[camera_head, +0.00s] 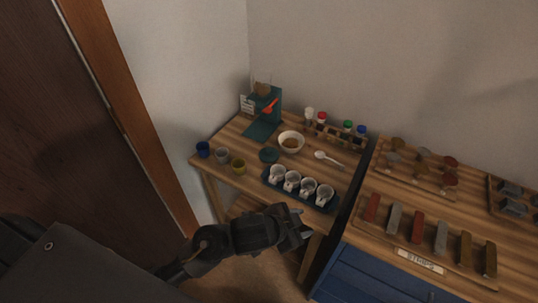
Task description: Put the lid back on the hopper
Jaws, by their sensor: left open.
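The hopper (263,89) looks clear with brown contents and sits atop a green machine (264,122) at the back left of the wooden table. A dark teal round disc (269,155), which looks like the lid, lies flat on the table in front of the machine, left of a white bowl (291,143). My left gripper (303,228) is open and empty, in front of the table's near edge and apart from the disc. My right gripper is out of view.
A dark tray (322,204) with several white cups stands near the front edge. A white spoon (328,158) lies right of the bowl, before a bottle rack (340,135). A blue cabinet (350,277) stands at the right.

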